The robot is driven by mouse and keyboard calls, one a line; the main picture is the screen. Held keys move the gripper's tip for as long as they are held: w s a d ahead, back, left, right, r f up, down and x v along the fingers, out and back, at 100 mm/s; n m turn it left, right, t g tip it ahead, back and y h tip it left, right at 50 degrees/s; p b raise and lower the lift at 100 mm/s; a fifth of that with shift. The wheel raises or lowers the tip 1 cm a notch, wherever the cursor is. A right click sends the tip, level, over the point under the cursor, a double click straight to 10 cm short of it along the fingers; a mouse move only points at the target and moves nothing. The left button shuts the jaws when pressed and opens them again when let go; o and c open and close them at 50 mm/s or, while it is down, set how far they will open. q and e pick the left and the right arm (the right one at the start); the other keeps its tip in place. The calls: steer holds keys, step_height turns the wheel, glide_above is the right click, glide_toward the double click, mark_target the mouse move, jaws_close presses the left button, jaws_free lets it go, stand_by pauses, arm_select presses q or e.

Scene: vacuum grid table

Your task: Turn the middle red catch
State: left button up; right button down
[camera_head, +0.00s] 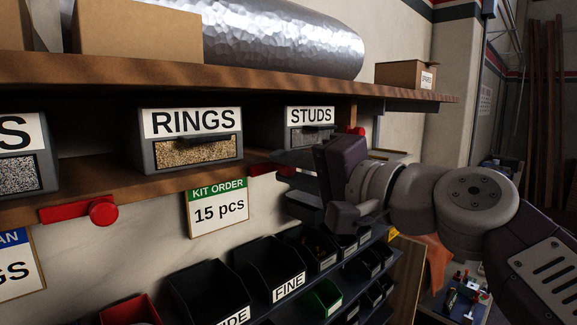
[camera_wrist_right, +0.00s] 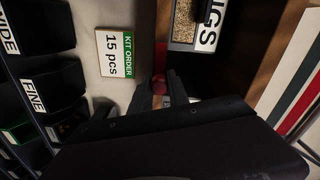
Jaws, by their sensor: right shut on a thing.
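The middle red catch (camera_head: 266,169) sits on the front edge of the lower shelf, between the RINGS bin (camera_head: 193,160) and the STUDS bin (camera_head: 310,140). My right gripper (camera_head: 288,168) reaches it from the right and is shut on its round knob; the fingers hide that end. In the right wrist view the knob (camera_wrist_right: 159,85) shows between the fingers, with the red bar (camera_wrist_right: 161,55) extending beyond it along the shelf edge. The bar looks roughly level in the head view. My left gripper is not in view.
Another red catch (camera_head: 80,211) is at the left, and a third (camera_head: 357,131) is beyond my gripper. A KIT ORDER card (camera_head: 217,206) reading 15 pcs hangs below the shelf. Black open bins (camera_head: 205,290) stand below. The upper shelf (camera_head: 250,80) overhangs the labelled bins.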

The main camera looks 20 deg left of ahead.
steer(key=shift+f+m, duration=0.2)
steer(key=shift+m, duration=0.1)
stand_by(0.4)
steer(key=c, duration=1.3)
jaws_free()
steer(key=shift+a, duration=0.1)
steer(key=shift+o, duration=0.2)
steer(key=shift+s+d+f+b, duration=0.1)
steer(key=shift+d+b, duration=0.2)
steer(key=b+v, duration=0.3)
steer(key=v, duration=0.5)
steer(key=shift+d, duration=0.2)
steer(key=shift+s, duration=0.1)
